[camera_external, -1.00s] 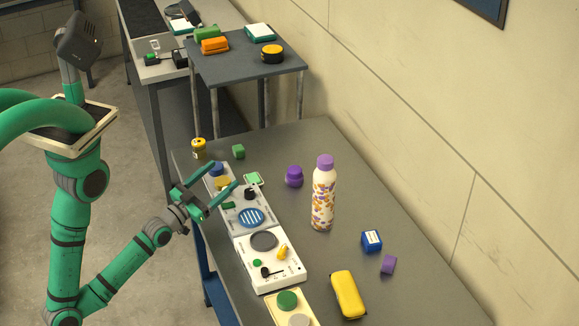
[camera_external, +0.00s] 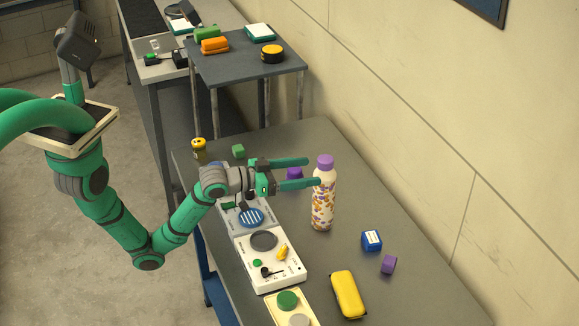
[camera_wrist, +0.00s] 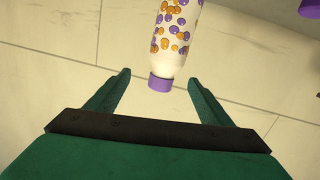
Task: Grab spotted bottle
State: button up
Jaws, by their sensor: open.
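The spotted bottle (camera_external: 323,200) is white with orange and purple spots and a purple cap. It stands upright on the grey table, right of my gripper. My gripper (camera_external: 313,171) is open and empty, with its fingers pointing right toward the upper part of the bottle. In the wrist view the bottle (camera_wrist: 175,40) appears with its cap lowest, between and just beyond the two fingertips of my gripper (camera_wrist: 158,77). The bottle does not look held. Whether a finger touches it I cannot tell.
A purple round container (camera_external: 294,173) sits behind my fingers, partly hidden. A white control panel (camera_external: 270,262) lies below my arm. The wall (camera_external: 450,150) runs behind the table.

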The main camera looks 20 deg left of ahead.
aim_at(323, 200)
jog(key=shift+d+f, duration=0.2)
jog(key=shift+d, duration=0.2)
jog(key=w+d+f+g+y, duration=0.1)
jog(key=w+d+f+y, duration=0.2)
jog(key=w+d+f, duration=0.3)
notch_tip(323, 200, down, 3)
jog(key=shift+w+d+r+y, duration=0.2)
jog(key=shift+w+d+y, duration=0.15)
jog(key=shift+w, duration=0.3)
jog(key=shift+r, duration=0.1)
jog(key=c, duration=1.5)
